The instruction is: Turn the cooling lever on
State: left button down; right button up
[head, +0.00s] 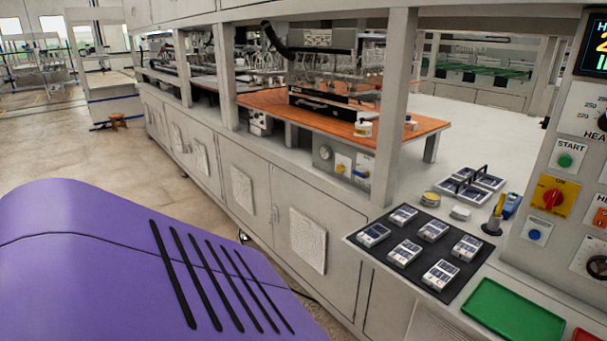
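I cannot pick out a lever marked for cooling. A grey control panel (536,218) stands at the right edge and is cut off by the frame. On it, a red rotary switch (553,198) sits on a yellow plate, with "ON" printed above it. A green START button (565,161) is above it and a blue button (534,235) below it. A dark knob (597,266) and an orange-plated control (600,217) are partly cut off at the right edge. Neither of my grippers is in view.
Below the panel, a black mat (402,258) holds several small labelled boxes. A green tray (514,312) and a red tray (588,336) lie at the counter's front. A pale upright post (393,110) rises from the counter. The floor (150,165) along the cabinets is mostly clear.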

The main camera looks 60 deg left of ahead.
aim_at(366, 176)
jog(key=u, duration=1.65)
